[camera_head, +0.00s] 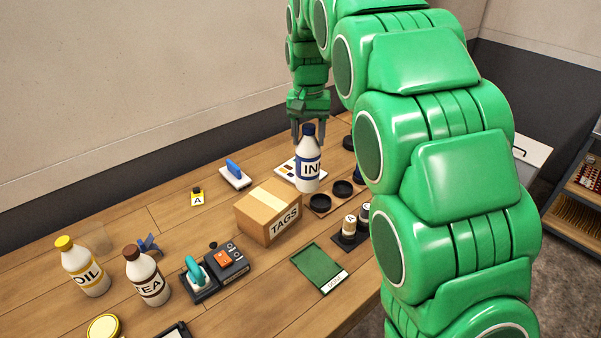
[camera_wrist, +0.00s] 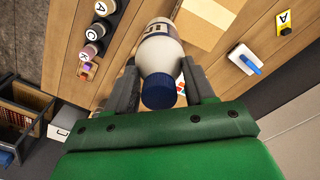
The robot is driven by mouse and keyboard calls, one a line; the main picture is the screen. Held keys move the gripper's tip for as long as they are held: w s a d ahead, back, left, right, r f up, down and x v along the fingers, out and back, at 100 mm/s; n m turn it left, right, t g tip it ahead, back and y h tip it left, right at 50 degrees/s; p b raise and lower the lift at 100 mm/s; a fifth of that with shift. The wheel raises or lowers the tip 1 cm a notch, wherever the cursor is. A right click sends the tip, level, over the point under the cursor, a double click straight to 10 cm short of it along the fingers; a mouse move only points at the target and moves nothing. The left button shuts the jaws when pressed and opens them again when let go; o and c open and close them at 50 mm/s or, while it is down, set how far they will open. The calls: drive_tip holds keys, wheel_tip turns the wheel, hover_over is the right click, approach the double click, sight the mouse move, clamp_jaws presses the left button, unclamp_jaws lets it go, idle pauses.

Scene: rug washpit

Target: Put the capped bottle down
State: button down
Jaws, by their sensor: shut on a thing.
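The capped bottle (camera_head: 307,172) is white with a dark blue cap and a blue label whose visible letters read "IN". It is upright in my gripper (camera_head: 309,130), which is shut on it near the top. In the wrist view the bottle (camera_wrist: 160,57) sits between the two fingers of my gripper (camera_wrist: 163,85), cap towards the camera. Behind the bottle in the head view is a white card with colored patches (camera_head: 287,170). I cannot tell whether the bottle's base touches the table.
A cardboard box marked TAGS (camera_head: 268,211) stands left of the bottle. Dark round holders (camera_head: 342,188) are close at its right. OIL (camera_head: 82,267) and TEA (camera_head: 147,276) bottles stand front left. A green tray (camera_head: 318,267) lies in front. Bare wood (camera_head: 150,215) shows at the left.

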drive_tip(key=shift+w+d+r, duration=0.15)
drive_tip(key=shift+w+d, duration=0.55)
drive_tip(key=shift+w, duration=0.25)
drive_tip(key=shift+w+d, duration=0.1)
drive_tip(key=shift+w, duration=0.3)
drive_tip(key=w+a+f, duration=0.3)
drive_tip(key=w+f, duration=0.6)
drive_tip(key=w, duration=0.3)
drive_tip(key=shift+w+a+f, duration=0.15)
drive_tip(key=shift+w+f, duration=0.05)
drive_tip(key=shift+w, duration=0.2)
drive_tip(key=shift+w+f, duration=0.2)
drive_tip(key=shift+f, duration=1.6)
